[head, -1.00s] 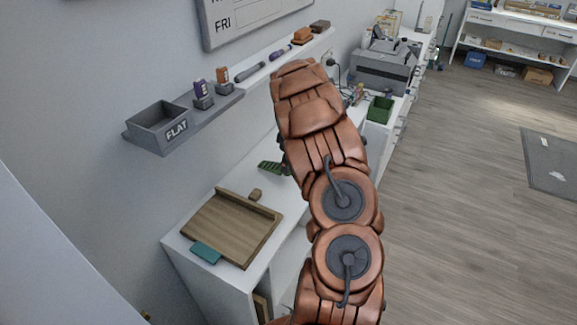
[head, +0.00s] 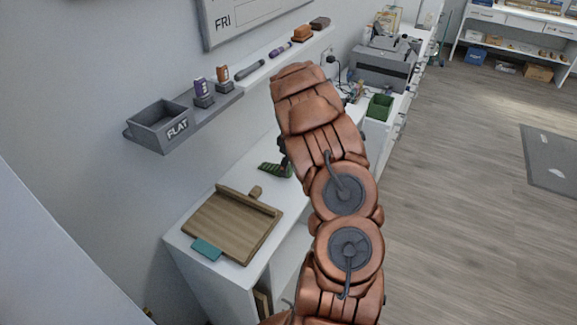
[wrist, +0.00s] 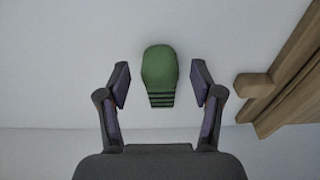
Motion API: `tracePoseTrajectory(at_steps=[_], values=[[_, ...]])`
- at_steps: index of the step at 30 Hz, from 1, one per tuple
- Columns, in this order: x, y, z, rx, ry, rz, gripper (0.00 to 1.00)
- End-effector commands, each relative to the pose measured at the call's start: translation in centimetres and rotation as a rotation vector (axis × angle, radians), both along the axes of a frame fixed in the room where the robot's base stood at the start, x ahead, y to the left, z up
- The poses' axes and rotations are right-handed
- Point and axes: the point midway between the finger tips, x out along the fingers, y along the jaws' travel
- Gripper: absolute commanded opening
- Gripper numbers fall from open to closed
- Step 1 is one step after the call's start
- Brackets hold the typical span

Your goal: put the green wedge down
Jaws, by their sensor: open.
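The green wedge (wrist: 159,76) lies on the white desk top in the wrist view, with dark stripes at its near end. My gripper (wrist: 160,80) is open, one finger on each side of the wedge, with a clear gap on both sides. In the head view the wedge (head: 275,169) shows at the left edge of my arm, partly hidden by it. My gripper is mostly hidden behind the arm there.
A wooden board (head: 232,225) with a raised rail and a small wooden knob lies on the desk's near end, a teal piece (head: 206,249) at its edge. A grey FLAT bin (head: 160,126) is on the wall shelf.

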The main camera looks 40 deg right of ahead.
Motion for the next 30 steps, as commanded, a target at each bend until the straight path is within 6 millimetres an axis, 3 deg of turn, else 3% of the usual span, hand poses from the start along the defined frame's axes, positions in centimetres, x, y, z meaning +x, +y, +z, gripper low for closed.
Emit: tracePoseTrajectory(at_steps=[8,22,30], values=[[0.0,-0.1,0.8,-0.003,-0.002,0.001,0.66],[-0.6,-0.4,8.9,-0.006,-0.007,0.0,0.66],[-1.1,-0.3,11.7,0.0,-0.001,0.0,0.66]])
